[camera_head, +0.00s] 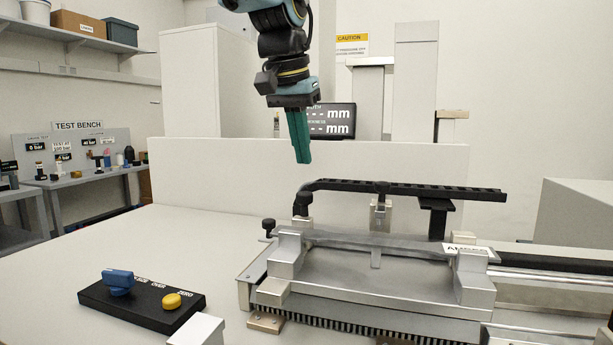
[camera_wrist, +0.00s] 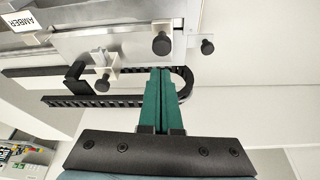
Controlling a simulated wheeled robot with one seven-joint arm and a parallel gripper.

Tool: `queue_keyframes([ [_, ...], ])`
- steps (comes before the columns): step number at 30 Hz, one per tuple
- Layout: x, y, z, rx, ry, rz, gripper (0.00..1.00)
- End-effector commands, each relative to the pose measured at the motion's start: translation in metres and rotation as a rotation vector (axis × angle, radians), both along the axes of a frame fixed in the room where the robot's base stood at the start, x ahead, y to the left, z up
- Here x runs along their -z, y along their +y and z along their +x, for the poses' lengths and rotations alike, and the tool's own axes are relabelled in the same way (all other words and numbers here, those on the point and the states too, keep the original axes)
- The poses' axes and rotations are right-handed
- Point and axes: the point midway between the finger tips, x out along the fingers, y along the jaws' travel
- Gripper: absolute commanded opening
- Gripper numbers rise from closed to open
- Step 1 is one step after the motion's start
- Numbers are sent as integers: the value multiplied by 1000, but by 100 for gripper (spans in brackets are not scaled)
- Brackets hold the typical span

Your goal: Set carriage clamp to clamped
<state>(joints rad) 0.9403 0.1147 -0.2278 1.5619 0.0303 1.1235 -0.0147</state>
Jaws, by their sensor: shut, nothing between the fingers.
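The metal carriage (camera_head: 375,270) sits on its rail on the bench, with a black knob (camera_head: 268,224) on a stem at its left end and another black knob (camera_head: 382,187) behind it. The wrist view shows black knobs (camera_wrist: 162,44), (camera_wrist: 207,47) and (camera_wrist: 103,85) on the metalwork. I cannot tell which of these is the carriage clamp or how it is set. My gripper (camera_head: 304,160), with teal fingers, is shut and empty. It hangs above the left end of the carriage, apart from it. In the wrist view its fingertips (camera_wrist: 161,72) point toward the cable chain.
The black cable chain (camera_head: 420,189) runs behind the carriage and bends down at its left end. A black control box (camera_head: 140,305) with a blue knob (camera_head: 118,281) and a yellow button (camera_head: 171,301) lies at front left. The bench's left part (camera_head: 140,235) is clear.

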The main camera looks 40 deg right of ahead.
Motion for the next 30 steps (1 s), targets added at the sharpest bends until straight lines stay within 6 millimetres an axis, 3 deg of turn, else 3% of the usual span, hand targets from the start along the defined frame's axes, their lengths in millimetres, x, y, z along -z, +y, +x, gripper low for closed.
queue_keyframes([
  [3,-19,5,-2,0,-4,-6,0],
  [9,-34,9,-3,0,-4,-6,0],
  [30,-36,9,-3,0,-4,-7,0],
])
